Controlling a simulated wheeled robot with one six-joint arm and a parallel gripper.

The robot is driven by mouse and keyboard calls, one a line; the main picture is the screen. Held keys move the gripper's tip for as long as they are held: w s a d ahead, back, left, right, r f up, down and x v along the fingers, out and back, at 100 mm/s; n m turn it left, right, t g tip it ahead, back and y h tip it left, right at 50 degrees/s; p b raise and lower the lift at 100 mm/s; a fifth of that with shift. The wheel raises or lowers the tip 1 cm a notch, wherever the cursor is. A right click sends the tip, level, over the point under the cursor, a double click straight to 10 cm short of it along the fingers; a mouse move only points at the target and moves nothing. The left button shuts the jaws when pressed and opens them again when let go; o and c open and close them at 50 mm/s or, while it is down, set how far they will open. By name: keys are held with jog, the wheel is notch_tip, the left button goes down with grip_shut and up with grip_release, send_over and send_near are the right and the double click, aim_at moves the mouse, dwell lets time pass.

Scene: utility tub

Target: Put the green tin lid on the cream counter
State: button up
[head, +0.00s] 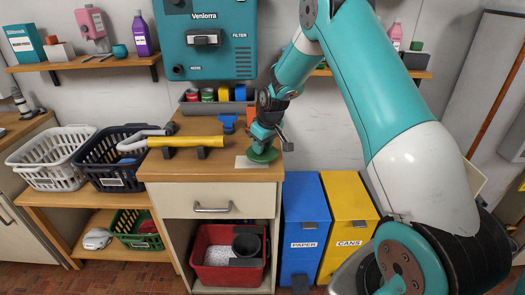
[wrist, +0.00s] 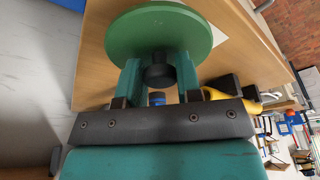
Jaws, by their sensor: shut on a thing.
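The green tin lid (head: 264,155) is a round disc at the front right of the wood-topped counter with a cream front (head: 175,199). My gripper (head: 263,142) is above the lid and shut on its dark knob. In the wrist view, the two fingers of my gripper (wrist: 159,78) close on the knob, with the green disc (wrist: 150,25) beyond them. A pale flat sheet (head: 243,162) lies partly under the lid on the counter top. I cannot tell whether the lid touches the surface.
A yellow tube (head: 185,141) on dark supports lies to the left on the counter. A tray of small tins (head: 207,96) is at the back. Blue (head: 307,220) and yellow (head: 348,215) bins stand right of the counter. The counter's front middle is clear.

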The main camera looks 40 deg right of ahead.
aim_at(269, 156)
jog(key=shift+f, duration=1.5)
jog(key=o, duration=0.9)
jog(key=shift+f, duration=0.1)
jog(key=shift+o, duration=0.2)
jog(key=a+b+v, duration=0.1)
jog(key=b+v, duration=0.1)
jog(key=v, duration=1)
jog(key=s+a+r+n+y, duration=0.1)
jog(key=s+a+r, duration=0.3)
jog(key=a, duration=0.4)
jog(key=s+a+r+n+g+y, duration=0.15)
jog(key=s+a+r, duration=0.35)
jog(key=s+a, duration=0.55)
jog(key=s+a+n+g, duration=0.1)
jog(key=s+a, duration=0.2)
jog(key=s, duration=0.5)
jog(key=s+a+r+n+y, duration=0.1)
jog(key=s+a, duration=0.3)
jog(key=s, duration=0.5)
jog(key=shift+a+g, duration=0.3)
jog(key=shift+g, duration=0.05)
